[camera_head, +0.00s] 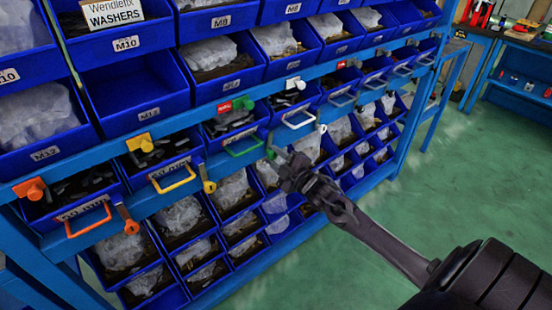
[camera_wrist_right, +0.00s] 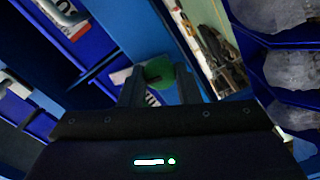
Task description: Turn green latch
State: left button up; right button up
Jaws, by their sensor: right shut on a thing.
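The green latch (camera_head: 270,153) sits on the blue rail of the shelf, beside the right end of the green handle (camera_head: 243,145). My right gripper (camera_head: 277,156) reaches in from the right and is shut on the latch, hiding part of it. In the right wrist view, the green latch (camera_wrist_right: 158,72) shows between the two dark fingers (camera_wrist_right: 158,88). How far the latch is turned cannot be told. My left gripper is not in view.
Orange (camera_head: 125,218), yellow (camera_head: 208,181) and white (camera_head: 321,127) latches stand along the same rail, with handles beside them. Blue bins (camera_head: 137,88) with bagged parts fill the shelf above and below. The green floor (camera_head: 300,275) to the right is clear.

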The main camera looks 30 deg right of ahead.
jog(key=shift+n, duration=0.6)
jog(key=o, duration=1)
jog(key=shift+s, duration=0.1)
jog(key=shift+s+d, duration=0.15)
jog(key=shift+s, duration=1.8)
jog(key=shift+s+d, duration=0.15)
jog(key=shift+s, duration=1.75)
